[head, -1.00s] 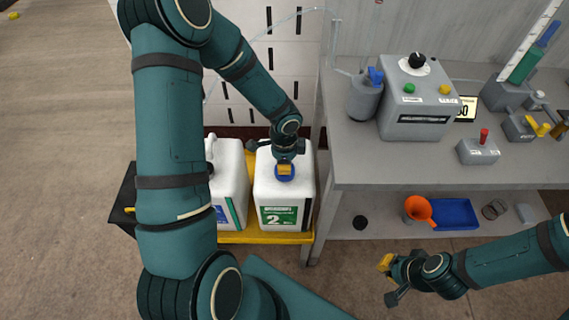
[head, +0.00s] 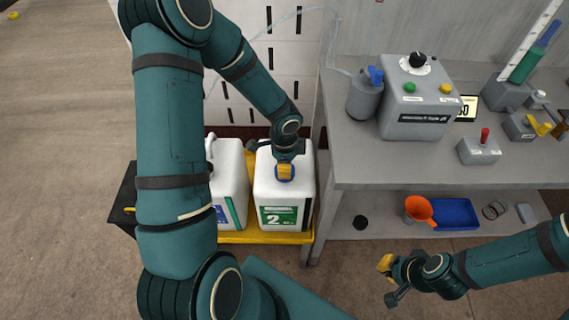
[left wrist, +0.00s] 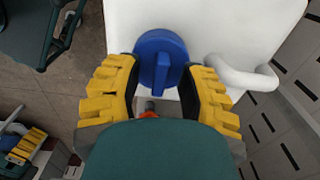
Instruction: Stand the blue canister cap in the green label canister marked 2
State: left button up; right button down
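The white canister with the green label marked 2 (head: 279,214) stands upright on a yellow-edged platform. The round blue cap (head: 285,178) is at its top and has a raised bar across it; it also shows in the left wrist view (left wrist: 153,45). My left gripper (left wrist: 164,72) is over the cap, with its yellow fingers spread to either side of it. The fingertips are very near the cap's edge; I cannot tell whether they touch. In the head view the near finger hides part of the cap. My right gripper (head: 387,280) is open and empty at the lower right.
A second white canister (head: 228,185) with a blue label stands just left, partly behind my arm. The grey workbench (head: 400,175) is close on the right. Its lower shelf holds an orange funnel (head: 418,209) and blue tray (head: 455,213).

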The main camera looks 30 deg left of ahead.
pick_arm(q)
notch_tip(320, 180, up, 12)
dwell(0.6)
dwell(0.4)
